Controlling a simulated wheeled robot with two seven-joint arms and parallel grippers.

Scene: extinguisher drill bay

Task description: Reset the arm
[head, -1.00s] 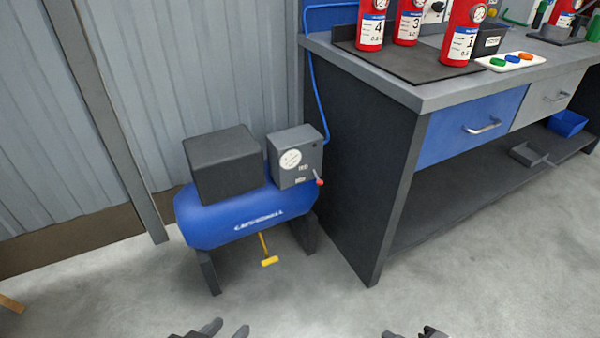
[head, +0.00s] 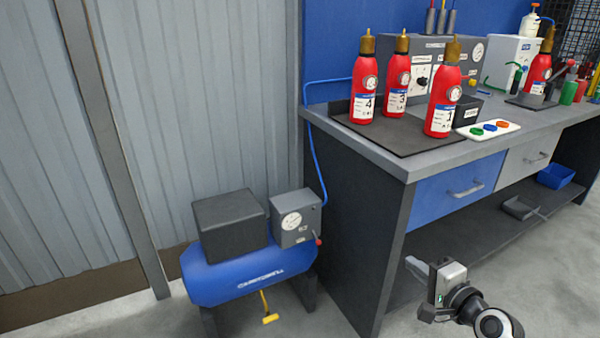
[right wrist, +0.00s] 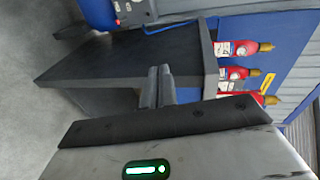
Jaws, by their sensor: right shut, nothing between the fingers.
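My right gripper (head: 418,268) is shut and empty. In the head view it is in the air in front of the workbench (head: 375,162), at the height of the open lower shelf. In the right wrist view its closed fingers (right wrist: 158,88) point toward the bench, which looks turned on its side there. Nothing is between the fingers. My left gripper is not in view.
A blue compressor (head: 245,272) stands left of the bench. Three red extinguishers, numbered 4 (head: 364,88), 3 (head: 396,85) and 1 (head: 442,100), stand upright on a dark mat (head: 400,140). A tray (head: 487,130) holds coloured discs. Floor is free in front.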

